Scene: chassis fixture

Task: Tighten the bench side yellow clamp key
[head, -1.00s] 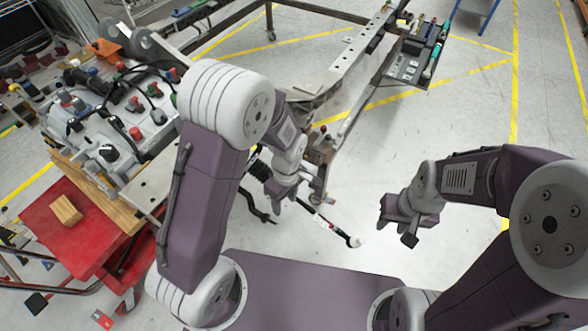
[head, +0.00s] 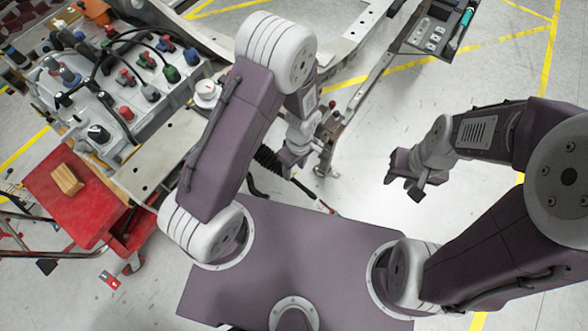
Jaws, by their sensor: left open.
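I cannot make out a yellow clamp key in the head view; it may be hidden or too small to tell. A metal clamp-like fitting (head: 330,125) with a small red tip stands at the near end of the chassis frame (head: 365,95). My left gripper (head: 292,163) is open, just left of this fitting and pointing down. I see nothing between its fingers, though my arm partly covers the view, and contact with the fitting cannot be told. My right gripper (head: 403,186) hangs over clear floor, apart from the frame, with its fingers spread and empty.
A grey engine block (head: 110,110) with coloured caps and black cables stands at the left. A red cart (head: 92,205) bears a wooden block (head: 67,179). A tool tray (head: 437,35) sits at the upper right. Floor around my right arm is clear.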

